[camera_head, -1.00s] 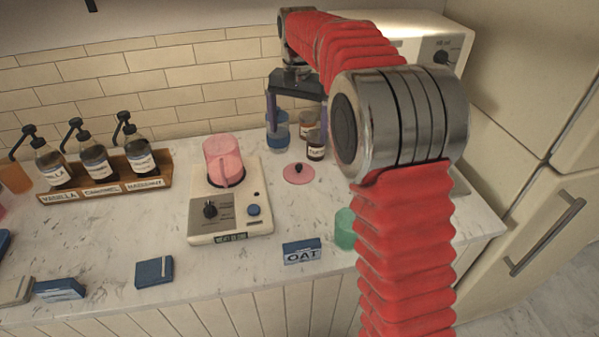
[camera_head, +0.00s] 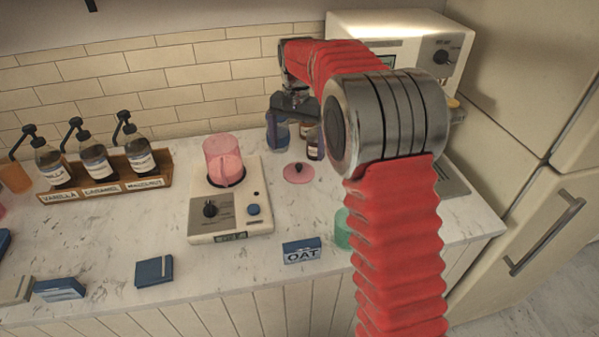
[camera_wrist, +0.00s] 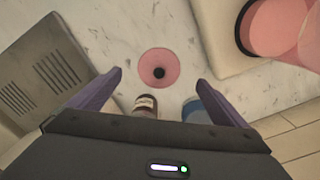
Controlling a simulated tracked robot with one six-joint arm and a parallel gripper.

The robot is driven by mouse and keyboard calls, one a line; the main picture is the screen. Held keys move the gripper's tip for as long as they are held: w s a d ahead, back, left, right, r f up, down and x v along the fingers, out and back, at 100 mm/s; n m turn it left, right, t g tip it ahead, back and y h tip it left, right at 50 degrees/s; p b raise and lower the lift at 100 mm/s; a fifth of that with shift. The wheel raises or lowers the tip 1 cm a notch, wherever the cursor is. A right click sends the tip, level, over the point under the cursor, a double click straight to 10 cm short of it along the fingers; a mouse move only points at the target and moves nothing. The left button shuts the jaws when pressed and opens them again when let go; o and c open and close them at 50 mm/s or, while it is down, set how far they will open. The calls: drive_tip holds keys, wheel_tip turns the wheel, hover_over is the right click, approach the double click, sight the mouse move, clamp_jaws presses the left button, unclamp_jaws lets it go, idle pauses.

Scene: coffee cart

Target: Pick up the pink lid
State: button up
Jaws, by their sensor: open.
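The pink lid (camera_head: 298,173) is a flat disc with a dark knob, lying on the marble counter just right of the blender. In the wrist view the lid (camera_wrist: 159,68) lies ahead of the fingertips, between their lines. My gripper (camera_wrist: 160,82) is open and empty, with purple fingers spread on either side. In the head view my gripper (camera_head: 290,115) hangs above the counter behind the lid, near the bottles, apart from the lid.
The blender base (camera_head: 224,205) with a pink jug (camera_head: 223,158) stands left of the lid. A brown bottle (camera_wrist: 146,104) and a blue container (camera_wrist: 196,111) stand close to the gripper. An OAT box (camera_head: 301,251) and a green cup (camera_head: 343,229) are nearer the front.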

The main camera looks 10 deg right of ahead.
sight(298, 167)
drive_tip(key=shift+f, duration=1.45)
drive_tip(key=shift+w+d+f, duration=0.1)
drive_tip(key=shift+d+f, duration=0.05)
drive_tip(key=shift+f, duration=2.45)
drive_tip(key=c, duration=1.1)
drive_tip(key=shift+r, duration=0.15)
wheel_tip(298, 167, up, 10)
drive_tip(key=shift+f, duration=0.1)
